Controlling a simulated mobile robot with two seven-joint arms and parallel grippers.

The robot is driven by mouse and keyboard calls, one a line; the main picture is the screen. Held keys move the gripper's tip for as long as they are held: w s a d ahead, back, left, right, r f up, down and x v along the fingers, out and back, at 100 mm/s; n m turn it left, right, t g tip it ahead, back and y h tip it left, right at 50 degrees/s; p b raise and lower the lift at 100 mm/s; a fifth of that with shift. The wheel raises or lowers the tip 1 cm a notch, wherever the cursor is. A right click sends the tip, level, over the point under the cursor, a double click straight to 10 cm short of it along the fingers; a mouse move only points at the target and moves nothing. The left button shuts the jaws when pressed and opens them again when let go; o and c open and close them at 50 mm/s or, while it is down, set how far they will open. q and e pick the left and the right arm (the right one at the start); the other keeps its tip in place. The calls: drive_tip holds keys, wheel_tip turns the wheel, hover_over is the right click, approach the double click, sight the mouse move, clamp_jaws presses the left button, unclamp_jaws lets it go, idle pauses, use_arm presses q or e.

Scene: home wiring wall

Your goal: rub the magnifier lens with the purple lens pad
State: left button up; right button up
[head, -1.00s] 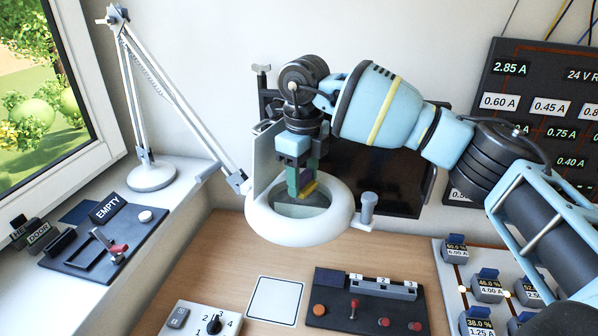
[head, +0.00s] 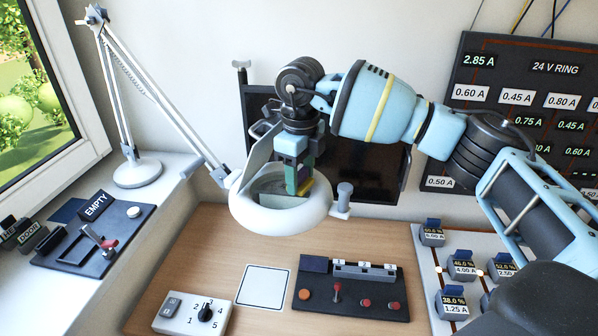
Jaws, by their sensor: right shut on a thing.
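The magnifier (head: 252,215) is a white ring with a glassy lens (head: 268,183) on a jointed lamp arm. A grey cover (head: 257,158) stands raised and tilted at its left rear. My right gripper (head: 298,180) points down over the right half of the lens, shut on the purple lens pad (head: 306,172). The pad shows only as a small purple patch between the green and yellow parts at the fingertips. The fingers hide most of it. The pad's lower edge is at or very close to the lens; I cannot tell if they touch. My left gripper is out of view.
A dark screen (head: 362,165) stands behind the magnifier. Below it on the desk are a dark control panel (head: 350,290), a white square mat (head: 263,286) and a dial box (head: 195,314). The lamp base (head: 137,173) stands on the sill at left.

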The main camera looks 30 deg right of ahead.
drive_tip(key=shift+s+a+r, duration=0.1)
drive_tip(key=shift+s+a, duration=0.15)
drive_tip(key=shift+s+a+p, duration=0.1)
drive_tip(key=shift+a+p, duration=0.1)
drive_tip(key=shift+p, duration=0.1)
drive_tip(key=shift+w+a+f, duration=0.3)
drive_tip(key=shift+w, duration=0.1)
drive_tip(key=shift+w+a+f+b, duration=0.15)
drive_tip(key=shift+w+a+b, duration=0.35)
drive_tip(key=shift+w+a, duration=0.35)
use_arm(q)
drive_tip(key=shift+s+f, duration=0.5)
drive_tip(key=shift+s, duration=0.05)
use_arm(e)
drive_tip(key=shift+w, duration=0.1)
drive_tip(key=shift+w+a, duration=0.1)
drive_tip(key=shift+a, duration=0.05)
